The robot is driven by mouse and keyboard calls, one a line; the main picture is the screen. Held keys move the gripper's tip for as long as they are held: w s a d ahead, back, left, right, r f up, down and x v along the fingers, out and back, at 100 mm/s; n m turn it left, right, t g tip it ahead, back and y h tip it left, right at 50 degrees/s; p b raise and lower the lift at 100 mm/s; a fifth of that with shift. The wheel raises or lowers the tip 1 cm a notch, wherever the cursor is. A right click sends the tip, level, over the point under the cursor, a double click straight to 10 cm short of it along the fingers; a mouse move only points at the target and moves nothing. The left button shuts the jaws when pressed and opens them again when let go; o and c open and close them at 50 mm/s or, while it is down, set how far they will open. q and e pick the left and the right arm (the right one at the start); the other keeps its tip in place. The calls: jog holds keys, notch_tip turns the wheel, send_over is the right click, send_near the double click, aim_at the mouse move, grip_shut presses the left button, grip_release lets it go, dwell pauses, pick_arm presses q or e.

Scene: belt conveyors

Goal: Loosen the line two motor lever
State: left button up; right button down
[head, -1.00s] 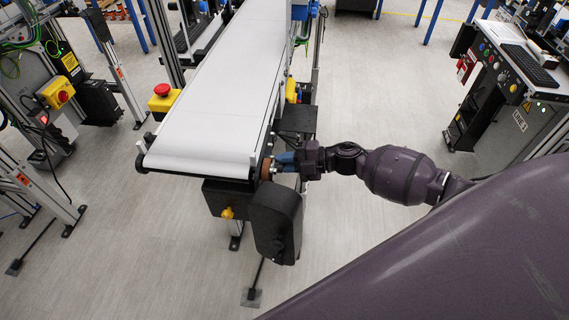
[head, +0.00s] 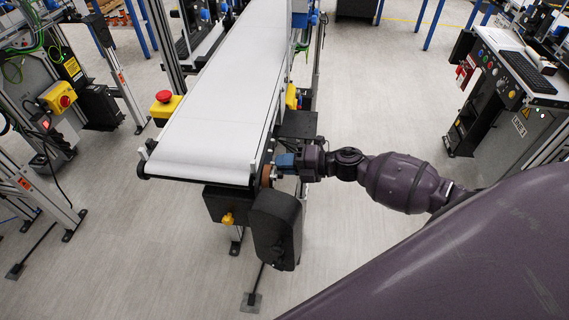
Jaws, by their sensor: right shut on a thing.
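The white belt conveyor (head: 212,118) runs from the top of the view down to its near end. A black motor housing (head: 275,228) hangs under its near right corner. A small orange-brown part (head: 267,176) sits at that corner, above the housing. My right gripper (head: 279,167) reaches in from the right, with blue fingers at this part. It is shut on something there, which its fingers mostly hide. I cannot make out the lever's shape or angle. My left gripper is not in view.
A yellow box with a red emergency stop (head: 165,100) stands at the conveyor's left side. A yellow knob (head: 228,218) sits under the near end. A control console (head: 512,75) stands at the far right. Grey floor (head: 375,105) between conveyor and console is free.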

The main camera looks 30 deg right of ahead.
jog(key=c, duration=1.1)
grip_release()
jog(key=v, duration=1.1)
